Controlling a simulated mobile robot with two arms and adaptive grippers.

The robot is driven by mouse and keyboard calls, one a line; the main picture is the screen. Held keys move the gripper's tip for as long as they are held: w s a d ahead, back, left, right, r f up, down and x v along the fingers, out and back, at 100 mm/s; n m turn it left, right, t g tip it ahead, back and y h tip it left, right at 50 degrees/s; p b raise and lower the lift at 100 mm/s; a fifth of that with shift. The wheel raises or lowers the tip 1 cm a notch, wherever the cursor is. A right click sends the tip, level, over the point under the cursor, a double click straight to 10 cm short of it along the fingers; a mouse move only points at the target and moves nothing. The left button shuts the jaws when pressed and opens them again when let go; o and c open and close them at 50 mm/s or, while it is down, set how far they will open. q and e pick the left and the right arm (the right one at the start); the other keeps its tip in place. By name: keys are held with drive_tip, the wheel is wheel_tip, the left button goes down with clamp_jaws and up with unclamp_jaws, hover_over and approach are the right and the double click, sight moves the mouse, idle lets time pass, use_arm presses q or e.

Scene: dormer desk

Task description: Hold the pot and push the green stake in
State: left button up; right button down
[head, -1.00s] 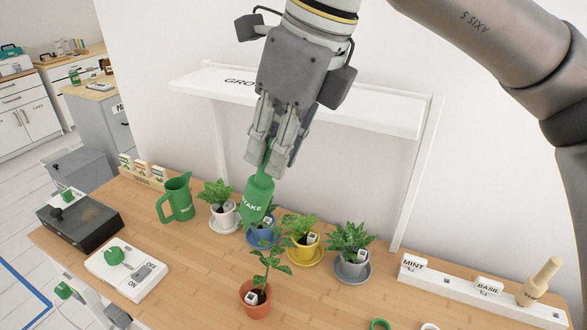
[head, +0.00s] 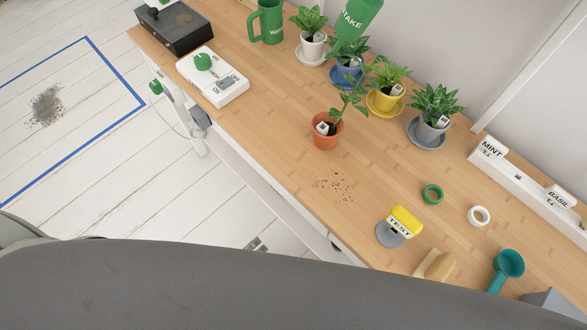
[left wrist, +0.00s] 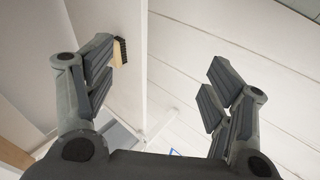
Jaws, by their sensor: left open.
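The terracotta pot (head: 327,141) stands on the wooden desk with a leafy plant and a small white tag in it. My left gripper (head: 258,244) just shows past my grey arm, below the desk's front edge and well away from the pot. In the left wrist view its fingers (left wrist: 170,88) are wide apart with nothing between them. My right gripper is out of view.
White, yellow (head: 384,101) and grey (head: 425,131) potted plants stand behind. The green watering jug (head: 268,22) and switch box (head: 213,78) are at the left. Tape rings (head: 433,194), a yellow tester (head: 404,222) and a teal scoop (head: 509,264) lie at the right. Spilled soil (head: 334,186) lies before the pot.

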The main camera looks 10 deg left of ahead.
use_arm(q)
drive_tip(key=w+d+r+n+t+h, duration=0.25)
drive_tip(key=r+n, duration=0.35)
drive_tip(key=r, duration=0.6)
drive_tip(key=w+d+r+n+t+h, duration=0.15)
drive_tip(key=d+r+n, duration=0.3)
drive_tip(key=r, duration=0.75)
drive_tip(key=w+d+r+n+t+h, duration=0.1)
drive_tip(key=w+d+r+n+t, duration=0.15)
drive_tip(key=r+n, duration=0.65)
drive_tip(key=n+t, duration=0.3)
approach(319, 138)
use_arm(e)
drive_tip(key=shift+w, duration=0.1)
use_arm(q)
drive_tip(key=shift+w+d+r+y, duration=0.35)
drive_tip(key=shift+w+r+y, duration=0.05)
drive_tip(key=shift+w, duration=0.1)
drive_tip(key=x, duration=1)
drive_tip(key=shift+w+d+f, duration=0.15)
drive_tip(key=shift+w+d, duration=0.1)
drive_tip(key=shift+w, duration=0.05)
drive_tip(key=c, duration=1.1)
drive_tip(key=shift+o, duration=0.2)
